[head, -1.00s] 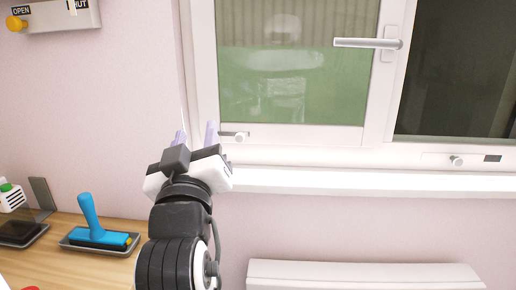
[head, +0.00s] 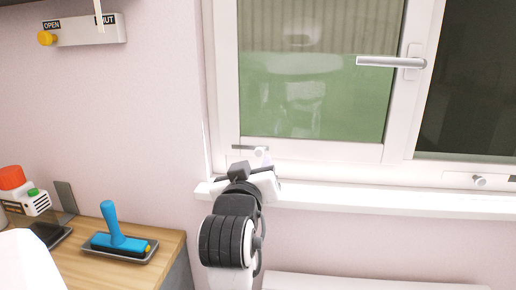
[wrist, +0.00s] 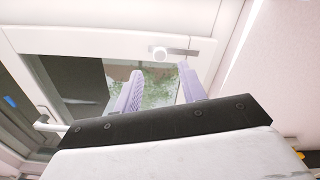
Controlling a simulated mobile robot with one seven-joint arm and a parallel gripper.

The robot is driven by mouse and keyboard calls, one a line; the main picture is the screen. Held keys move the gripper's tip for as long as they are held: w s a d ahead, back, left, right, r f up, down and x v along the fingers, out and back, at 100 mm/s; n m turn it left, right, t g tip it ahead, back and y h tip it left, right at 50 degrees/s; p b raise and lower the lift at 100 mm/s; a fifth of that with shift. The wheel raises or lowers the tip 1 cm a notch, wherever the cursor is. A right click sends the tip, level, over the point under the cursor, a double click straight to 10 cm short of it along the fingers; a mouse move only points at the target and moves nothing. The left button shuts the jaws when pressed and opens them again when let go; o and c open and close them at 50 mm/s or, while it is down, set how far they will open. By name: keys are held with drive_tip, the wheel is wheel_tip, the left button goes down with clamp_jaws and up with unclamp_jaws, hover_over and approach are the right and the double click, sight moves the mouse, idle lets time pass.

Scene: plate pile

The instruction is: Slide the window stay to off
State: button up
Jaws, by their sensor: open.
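A pale round knob on a short grey strip, likely the window stay (head: 262,153), sits on the lower frame of the left pane; the strip extends to its left. In the wrist view the knob (wrist: 160,53) lies just beyond my fingertips, roughly in line with the gap between them. I cannot tell whether they touch it. My gripper (wrist: 161,70) is open and empty, its two lilac fingers apart. In the head view my gripper (head: 258,160) is just below the knob, its fingertips mostly hidden. A second similar knob (head: 479,180) sits on the frame at the right.
A window handle (head: 390,62) projects from the frame. A white sill (head: 400,203) runs beneath the window. A box marked OPEN and SHUT, with a yellow knob (head: 46,38), is on the wall.

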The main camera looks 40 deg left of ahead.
sight(258, 153)
drive_tip(key=p+x, duration=0.1)
drive_tip(key=x, duration=0.5)
drive_tip(key=shift+a, duration=0.1)
clamp_jaws()
